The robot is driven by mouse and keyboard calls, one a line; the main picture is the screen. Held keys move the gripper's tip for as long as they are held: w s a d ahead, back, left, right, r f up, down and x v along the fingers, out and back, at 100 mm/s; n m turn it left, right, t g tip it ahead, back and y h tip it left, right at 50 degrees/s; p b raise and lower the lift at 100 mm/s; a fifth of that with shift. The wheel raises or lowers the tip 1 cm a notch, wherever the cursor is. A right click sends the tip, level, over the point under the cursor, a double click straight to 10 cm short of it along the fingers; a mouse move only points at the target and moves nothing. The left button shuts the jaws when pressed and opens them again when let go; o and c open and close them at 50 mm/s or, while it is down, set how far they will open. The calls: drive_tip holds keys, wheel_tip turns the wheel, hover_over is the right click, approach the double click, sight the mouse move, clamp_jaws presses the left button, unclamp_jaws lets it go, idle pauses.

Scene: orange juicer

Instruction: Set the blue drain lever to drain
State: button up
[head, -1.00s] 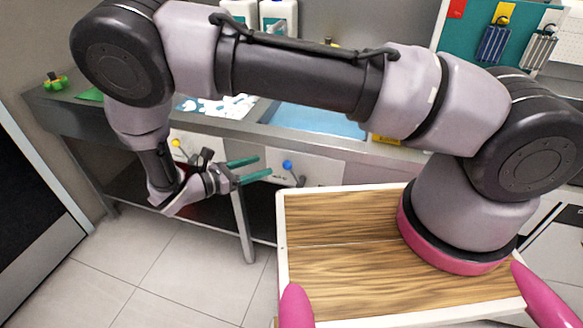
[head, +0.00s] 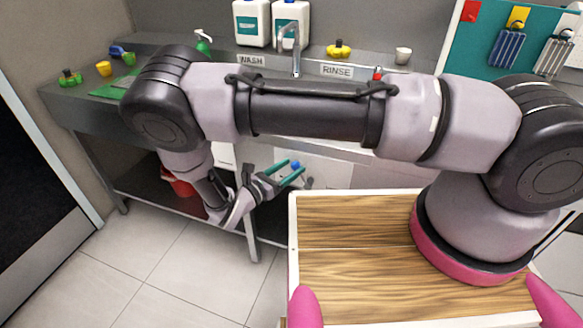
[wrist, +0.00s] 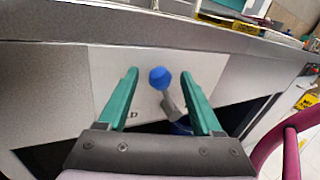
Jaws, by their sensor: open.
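The blue drain lever's round knob (wrist: 160,78) shows in the wrist view on a short grey arm that slants down to the right. It stands out from a pale front panel (wrist: 110,75) under the sink edge. The knob also shows small in the head view (head: 296,165), at the fingertips. My gripper (wrist: 160,73) has two teal fingers, open, one on each side of the knob, with a gap visible on both sides. Depth between fingertips and knob is hard to judge. In the head view my gripper (head: 296,166) points at the panel. The panel's lettering is mostly hidden.
The steel counter edge (wrist: 205,35) runs just above the lever. A sink tap (head: 291,45), WASH and RINSE labels and white bottles (head: 252,22) stand above. A red bucket (head: 178,181) sits on the lower shelf. The tiled floor is clear.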

drive_tip(key=shift+w+d, duration=0.25)
drive_tip(key=shift+d, duration=0.1)
clamp_jaws()
idle(1.2)
